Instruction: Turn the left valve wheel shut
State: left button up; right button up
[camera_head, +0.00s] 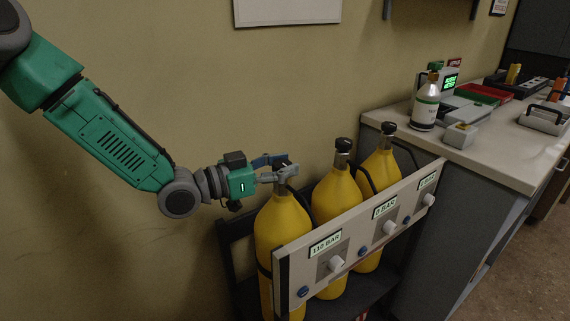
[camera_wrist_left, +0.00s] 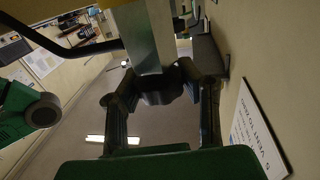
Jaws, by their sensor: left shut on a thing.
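Three yellow cylinders stand in a row in a rack: the left one (camera_head: 281,232), the middle one (camera_head: 337,193) and the right one (camera_head: 381,169). My left gripper (camera_head: 284,171) reaches in level over the top of the left cylinder and is shut on its valve wheel. In the left wrist view the dark valve wheel (camera_wrist_left: 160,98) sits between the two fingers, at the end of a grey metal valve body (camera_wrist_left: 147,38). In the head view the fingers mostly hide this wheel. My right gripper is not in view.
A light panel (camera_head: 292,289) with knobs and gauges runs across the cylinders; the left gauge (camera_head: 325,243) reads 110 BAR. Black hoses run behind it. A counter (camera_head: 500,163) with a bottle (camera_head: 427,103) stands at right. The wall is close behind; the space left of the rack is clear.

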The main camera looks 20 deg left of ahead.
pick_arm(q)
jog(key=m+g+h, duration=0.1)
jog(key=m+g, duration=0.1)
jog(key=g, duration=0.1)
jog(key=m+g+h+p, duration=0.1)
jog(key=m+g+h, duration=0.1)
jog(key=shift+g, duration=0.4)
jog(key=shift+r+m+g+h+p, duration=0.15)
jog(key=shift+m+g+h, duration=0.3)
jog(key=shift+m+g, duration=0.6)
jog(key=shift+f+m+g+h+p, duration=0.15)
jog(key=shift+m+g+h, duration=0.45)
jog(key=shift+g, duration=0.75)
jog(key=shift+r+m+g, duration=0.15)
jog(key=shift+m+g, duration=0.15)
jog(key=shift+m, duration=0.05)
jog(key=o, duration=1.2)
jog(key=shift+a, duration=0.1)
jog(key=shift+o, duration=0.3)
jog(key=shift+a, duration=0.15)
jog(key=shift+a, duration=0.1)
